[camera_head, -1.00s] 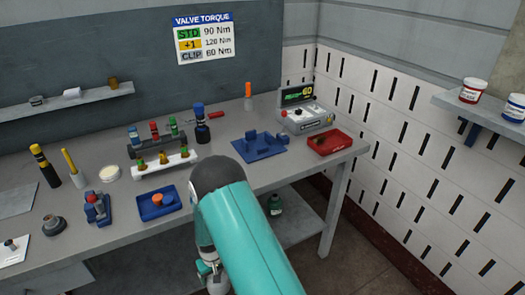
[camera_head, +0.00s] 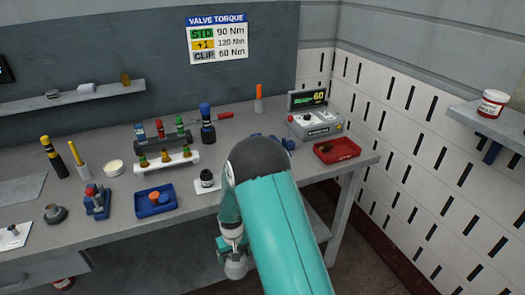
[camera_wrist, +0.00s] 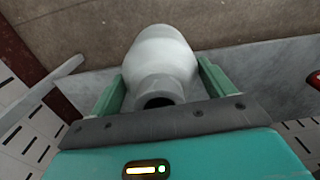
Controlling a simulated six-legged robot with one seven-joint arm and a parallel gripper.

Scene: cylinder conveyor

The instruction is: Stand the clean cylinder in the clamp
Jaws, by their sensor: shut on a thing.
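A pale grey-white cylinder (camera_wrist: 160,48) with a narrowed neck and dark open end lies between the two green fingers of my gripper (camera_wrist: 163,82) in the wrist view. The gripper is shut on it. The neck end points toward the gripper body. In the head view my arm hides much of the front right of the bench, and I cannot clearly tell the cylinder apart from my wrist parts. A small blue fixture with a red top (camera_head: 97,202) stands at the bench's front left. It may be the clamp, but I cannot be certain.
The grey bench (camera_head: 120,235) holds a blue tray (camera_head: 155,201), a white rack (camera_head: 167,160), a dark bottle (camera_head: 207,180), a grey tester reading 60 (camera_head: 316,125) and a red tray (camera_head: 337,151). Another blue fixture (camera_head: 288,142) is partly behind my arm. Yellow-topped rods stand at left.

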